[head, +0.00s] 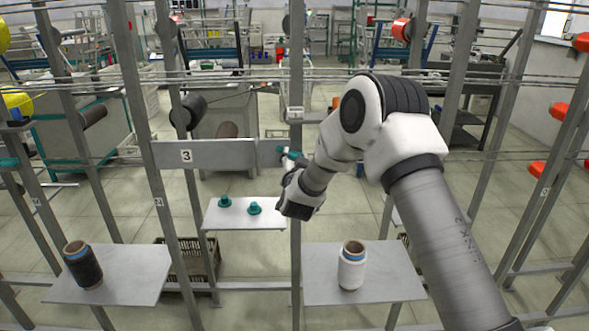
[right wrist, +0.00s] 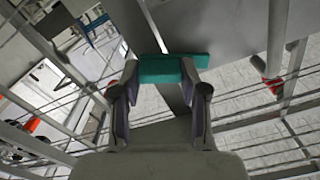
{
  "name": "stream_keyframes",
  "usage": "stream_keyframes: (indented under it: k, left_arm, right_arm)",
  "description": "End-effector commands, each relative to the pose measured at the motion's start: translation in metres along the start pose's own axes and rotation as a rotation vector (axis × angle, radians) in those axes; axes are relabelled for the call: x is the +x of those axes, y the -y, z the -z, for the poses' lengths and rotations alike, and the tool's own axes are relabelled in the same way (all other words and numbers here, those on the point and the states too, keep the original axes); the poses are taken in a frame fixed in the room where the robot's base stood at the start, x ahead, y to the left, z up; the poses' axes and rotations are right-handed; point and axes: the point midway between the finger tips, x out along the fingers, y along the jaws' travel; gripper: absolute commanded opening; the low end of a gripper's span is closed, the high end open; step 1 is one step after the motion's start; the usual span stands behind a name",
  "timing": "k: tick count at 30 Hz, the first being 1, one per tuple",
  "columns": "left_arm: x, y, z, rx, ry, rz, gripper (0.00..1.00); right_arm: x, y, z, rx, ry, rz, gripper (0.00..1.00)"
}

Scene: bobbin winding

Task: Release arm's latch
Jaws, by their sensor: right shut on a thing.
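My right arm reaches in from the right in the head view, with its gripper (head: 289,160) up at the rack post beside the grey plate marked 3. In the right wrist view the gripper (right wrist: 162,72) has its two fingers on either side of a teal bar-shaped piece (right wrist: 172,68), shut on it. I take this piece to be the arm's latch. A small teal part also shows at the gripper in the head view (head: 291,153). The latch's mounting is mostly hidden. My left gripper is not in view.
A black bobbin (head: 84,266) stands on the left shelf (head: 130,272) and a white bobbin (head: 352,266) on the right shelf (head: 390,287). Two teal pieces (head: 254,208) sit on a middle shelf (head: 228,218). Upright posts and thin horizontal rods crowd the gripper.

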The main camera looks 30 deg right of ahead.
Motion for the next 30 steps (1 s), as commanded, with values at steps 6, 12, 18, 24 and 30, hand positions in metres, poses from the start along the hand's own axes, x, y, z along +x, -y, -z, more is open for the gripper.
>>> stream_keyframes:
  k: [6,12,18,24,30]
  left_arm:
    - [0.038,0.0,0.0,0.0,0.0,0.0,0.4]
    - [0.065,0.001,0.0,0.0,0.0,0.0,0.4]
    - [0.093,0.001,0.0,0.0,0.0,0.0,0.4]
    - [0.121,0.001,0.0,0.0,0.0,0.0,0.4]
    - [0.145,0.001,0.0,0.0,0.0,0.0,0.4]
  right_arm:
    - [0.0,-0.004,-0.005,0.207,0.0,0.001,0.09]
    - [0.0,-0.005,-0.004,0.397,0.0,0.0,0.09]
    - [0.0,-0.006,-0.002,0.588,-0.001,0.001,0.09]
    - [0.0,-0.008,-0.002,0.776,0.0,0.001,0.09]
    - [0.0,-0.009,0.0,0.948,0.0,0.001,0.09]
